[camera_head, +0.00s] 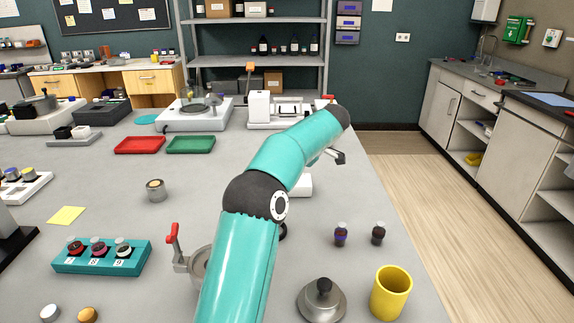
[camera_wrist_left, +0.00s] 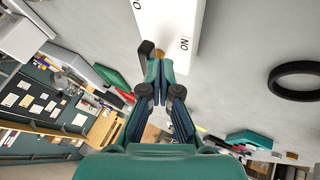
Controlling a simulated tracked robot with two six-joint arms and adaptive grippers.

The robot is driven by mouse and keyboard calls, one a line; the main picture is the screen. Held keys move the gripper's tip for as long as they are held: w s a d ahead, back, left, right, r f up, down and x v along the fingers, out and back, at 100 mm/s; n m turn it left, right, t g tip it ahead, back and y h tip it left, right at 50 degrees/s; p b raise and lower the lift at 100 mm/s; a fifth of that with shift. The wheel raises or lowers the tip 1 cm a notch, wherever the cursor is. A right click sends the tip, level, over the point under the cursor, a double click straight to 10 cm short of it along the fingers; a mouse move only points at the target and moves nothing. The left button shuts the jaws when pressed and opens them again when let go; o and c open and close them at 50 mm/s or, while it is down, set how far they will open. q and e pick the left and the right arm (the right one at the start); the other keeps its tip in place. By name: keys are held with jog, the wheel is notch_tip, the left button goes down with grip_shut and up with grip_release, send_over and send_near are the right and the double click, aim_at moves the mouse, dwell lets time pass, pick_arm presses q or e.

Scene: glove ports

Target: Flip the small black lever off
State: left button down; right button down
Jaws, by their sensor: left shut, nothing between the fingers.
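A white box (camera_wrist_left: 172,28) with "ON" lettering on its face shows at the top of the left wrist view. Another label beginning with "O" is cut by the top edge. The small black lever (camera_wrist_left: 146,49) is at the box's lower end, beside a brass-coloured piece. My left gripper (camera_wrist_left: 157,66) is shut and empty, its tips right by the lever; I cannot tell whether they touch. In the head view part of a white box (camera_head: 302,185) shows beside my teal left arm, which hides the lever and the gripper's tips. My right gripper is not in view.
A red-handled fixture (camera_head: 176,246) stands left of my arm. A yellow cup (camera_head: 391,292), a metal lidded disc (camera_head: 322,300) and two small vials stand on the right. Red (camera_head: 140,145) and green (camera_head: 191,144) trays lie farther back. A black ring (camera_wrist_left: 297,81) shows in the wrist view.

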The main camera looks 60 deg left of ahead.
pick_arm(q)
jog(key=shift+r, duration=0.1)
jog(key=v, duration=0.8)
jog(key=shift+s+d, duration=0.2)
jog(key=shift+s, duration=0.1)
jog(key=shift+r, duration=0.1)
dwell(0.4)
